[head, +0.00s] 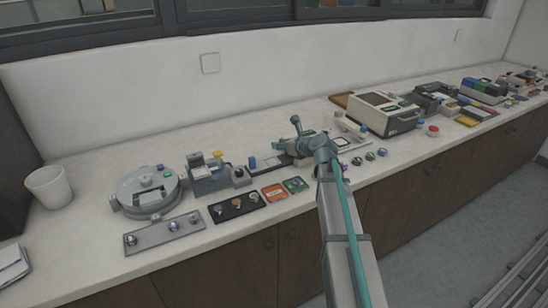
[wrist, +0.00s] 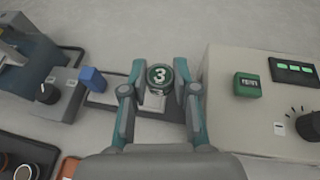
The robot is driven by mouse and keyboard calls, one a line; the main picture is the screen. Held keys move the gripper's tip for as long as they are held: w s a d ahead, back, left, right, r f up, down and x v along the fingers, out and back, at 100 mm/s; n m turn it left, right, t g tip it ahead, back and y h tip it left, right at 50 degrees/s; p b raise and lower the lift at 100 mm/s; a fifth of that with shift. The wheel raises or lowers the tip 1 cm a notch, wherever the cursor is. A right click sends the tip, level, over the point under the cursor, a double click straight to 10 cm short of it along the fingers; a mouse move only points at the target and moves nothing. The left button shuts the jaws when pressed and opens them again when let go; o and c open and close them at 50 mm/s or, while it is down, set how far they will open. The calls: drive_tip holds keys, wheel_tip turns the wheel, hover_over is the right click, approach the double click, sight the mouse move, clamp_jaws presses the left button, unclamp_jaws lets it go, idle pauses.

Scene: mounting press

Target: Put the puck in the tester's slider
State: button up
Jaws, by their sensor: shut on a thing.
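The puck (wrist: 159,76) is round, with a dark green top marked with a white 3. It sits between the two fingers of my gripper (wrist: 160,88), which is shut on it. Below the puck in the wrist view is a flat slider plate (wrist: 108,98) with a blue block (wrist: 92,80) at its left end. The puck overlaps the plate's right part in this view; I cannot tell the height between them. In the head view my gripper (head: 300,150) is over the back of the bench, and the puck cannot be made out there.
A beige box (wrist: 230,75) with a green button (wrist: 248,85) and a knob stands close to the right finger. A blue-grey machine (head: 208,175) and a round grey machine (head: 150,192) stand left.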

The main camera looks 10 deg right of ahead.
sight(274, 163)
drive_tip(key=shift+w+a+f, duration=0.15)
drive_tip(key=shift+a+f, duration=0.8)
drive_tip(key=shift+f, duration=0.15)
drive_tip(key=f, duration=0.3)
drive_tip(key=shift+a, duration=0.3)
drive_tip(key=shift+f, duration=0.35)
drive_tip(key=shift+f, duration=0.3)
